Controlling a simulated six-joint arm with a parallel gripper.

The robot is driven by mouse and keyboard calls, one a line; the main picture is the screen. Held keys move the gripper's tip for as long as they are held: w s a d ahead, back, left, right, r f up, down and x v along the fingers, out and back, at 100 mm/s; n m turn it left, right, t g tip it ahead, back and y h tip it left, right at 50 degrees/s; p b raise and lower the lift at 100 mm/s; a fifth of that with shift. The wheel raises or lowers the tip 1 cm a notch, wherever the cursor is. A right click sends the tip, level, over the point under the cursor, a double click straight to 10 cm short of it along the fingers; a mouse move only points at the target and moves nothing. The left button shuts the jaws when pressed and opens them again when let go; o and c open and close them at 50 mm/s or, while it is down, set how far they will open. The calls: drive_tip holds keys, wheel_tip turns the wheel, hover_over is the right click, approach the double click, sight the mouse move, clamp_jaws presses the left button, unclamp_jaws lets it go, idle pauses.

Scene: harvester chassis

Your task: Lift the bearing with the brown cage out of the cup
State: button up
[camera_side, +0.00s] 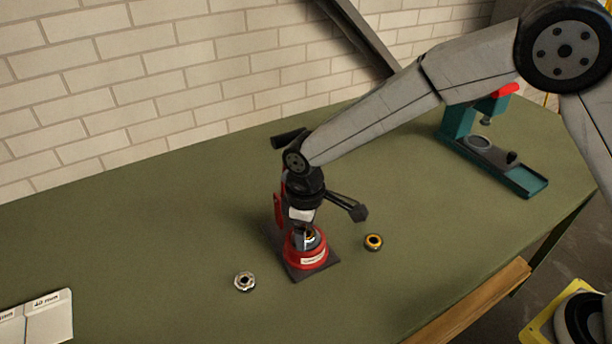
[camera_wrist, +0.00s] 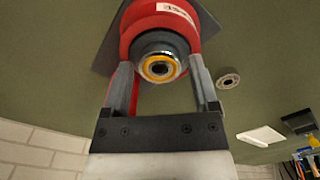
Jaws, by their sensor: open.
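The red cup (camera_side: 308,261) stands on a dark square plate, with a white label on its side. It also shows in the wrist view (camera_wrist: 128,32). A bearing (camera_wrist: 147,69) sits in the cup's opening, with a yellow-orange ring around a dark centre. In the side view it is mostly hidden by my gripper. My gripper (camera_side: 309,232) is directly above the cup, pointing down. In the wrist view my gripper (camera_wrist: 160,66) is open, with one finger on each side of the bearing; whether they touch it cannot be told.
A silver bearing (camera_side: 239,286) lies on the green bench left of the cup. A yellow-ringed bearing (camera_side: 367,244) lies to the right. A teal press (camera_side: 459,118) stands at the back right. A white labelled box (camera_side: 48,318) is at the front left. The bench between is clear.

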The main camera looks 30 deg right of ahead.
drive_tip(key=shift+f, duration=0.3)
drive_tip(key=shift+r, duration=0.1)
idle(0.5)
clamp_jaws()
drive_tip(key=shift+r, duration=3.55)
